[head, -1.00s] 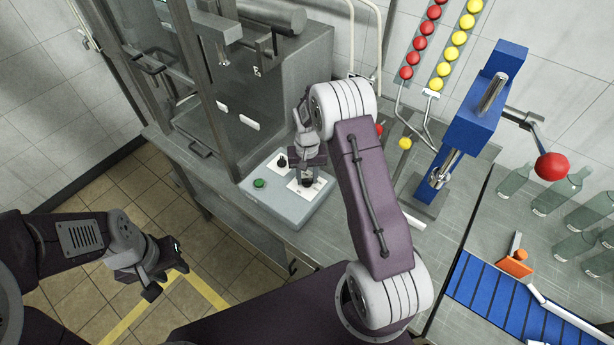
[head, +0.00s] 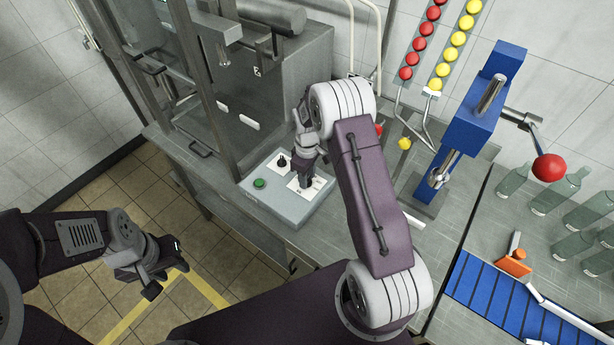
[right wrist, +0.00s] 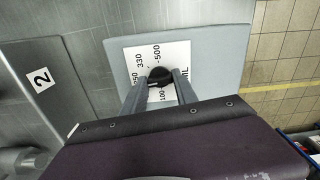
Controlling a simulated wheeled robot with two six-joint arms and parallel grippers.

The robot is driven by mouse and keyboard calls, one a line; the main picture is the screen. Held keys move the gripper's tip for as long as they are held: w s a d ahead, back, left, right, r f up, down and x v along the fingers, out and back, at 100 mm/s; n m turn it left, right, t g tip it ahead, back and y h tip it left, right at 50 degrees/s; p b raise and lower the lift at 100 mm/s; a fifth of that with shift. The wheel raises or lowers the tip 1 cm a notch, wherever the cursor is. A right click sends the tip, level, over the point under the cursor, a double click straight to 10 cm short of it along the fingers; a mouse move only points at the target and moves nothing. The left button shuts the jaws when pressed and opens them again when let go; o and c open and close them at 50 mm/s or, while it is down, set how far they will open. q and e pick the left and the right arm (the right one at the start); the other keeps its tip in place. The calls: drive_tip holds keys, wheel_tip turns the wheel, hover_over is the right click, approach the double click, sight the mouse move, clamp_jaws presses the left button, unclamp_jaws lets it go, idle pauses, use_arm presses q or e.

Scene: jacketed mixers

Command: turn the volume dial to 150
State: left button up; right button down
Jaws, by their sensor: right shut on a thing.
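The volume dial is a black knob on a white scale plate; in the right wrist view the dial (right wrist: 158,76) sits between my right gripper's fingers (right wrist: 160,92).
The box also bears a green button (head: 259,183) and a second black knob (head: 282,161). A blue press (head: 480,110) with a red-ended lever stands to the right. A blue conveyor (head: 510,300) and glass bottles (head: 560,190) are further right.

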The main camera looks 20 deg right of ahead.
drive_tip(key=n, duration=0.3)
drive_tip(key=shift+w+r+n, duration=0.2)
drive_tip(key=shift+n, duration=2)
drive_tip(key=c, duration=1.1)
unclamp_jaws()
drive_tip(key=shift+o, duration=0.7)
drive_tip(key=shift+s, duration=0.15)
wheel_tip(320, 180, up, 9)
drive_tip(key=b, duration=0.1)
